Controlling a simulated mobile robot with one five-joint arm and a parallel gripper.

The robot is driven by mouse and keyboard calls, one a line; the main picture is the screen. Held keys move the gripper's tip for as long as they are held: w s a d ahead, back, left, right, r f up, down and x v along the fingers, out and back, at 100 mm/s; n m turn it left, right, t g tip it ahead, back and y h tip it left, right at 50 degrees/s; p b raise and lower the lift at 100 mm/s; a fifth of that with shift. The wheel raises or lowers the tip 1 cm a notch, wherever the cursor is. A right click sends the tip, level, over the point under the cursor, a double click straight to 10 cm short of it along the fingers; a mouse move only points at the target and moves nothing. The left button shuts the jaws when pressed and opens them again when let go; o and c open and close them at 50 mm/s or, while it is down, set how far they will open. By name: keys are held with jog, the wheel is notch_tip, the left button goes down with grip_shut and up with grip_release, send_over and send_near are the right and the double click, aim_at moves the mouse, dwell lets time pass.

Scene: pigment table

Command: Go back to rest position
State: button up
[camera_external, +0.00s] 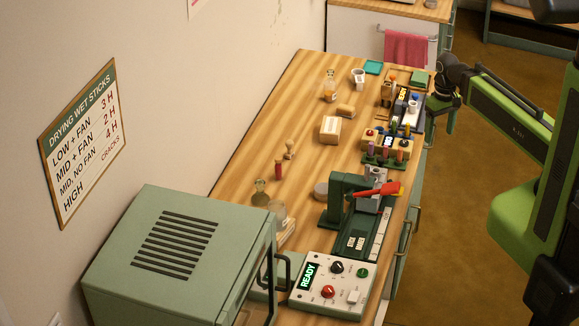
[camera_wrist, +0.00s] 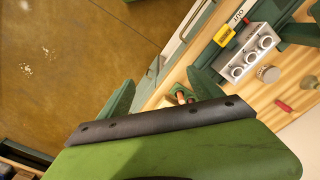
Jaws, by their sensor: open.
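My gripper (camera_external: 437,110) hangs at the right edge of the wooden table (camera_external: 262,130), near its far end in the external view. It is over the floor side of the edge, close to a row of small items. My green arm link covers the bottom of that view.
A green press (camera_external: 340,197) with a red handle, a control box (camera_external: 330,285) reading READY and a green oven (camera_external: 170,255) stand on the near table. Small jars and blocks stand farther back. A grey three-hole block (camera_wrist: 250,58) shows in the wrist view. The floor (camera_external: 475,200) is clear.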

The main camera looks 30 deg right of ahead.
jog(key=shift+s+d, duration=0.2)
jog(key=shift+d, duration=0.25)
jog(key=shift+f, duration=0.1)
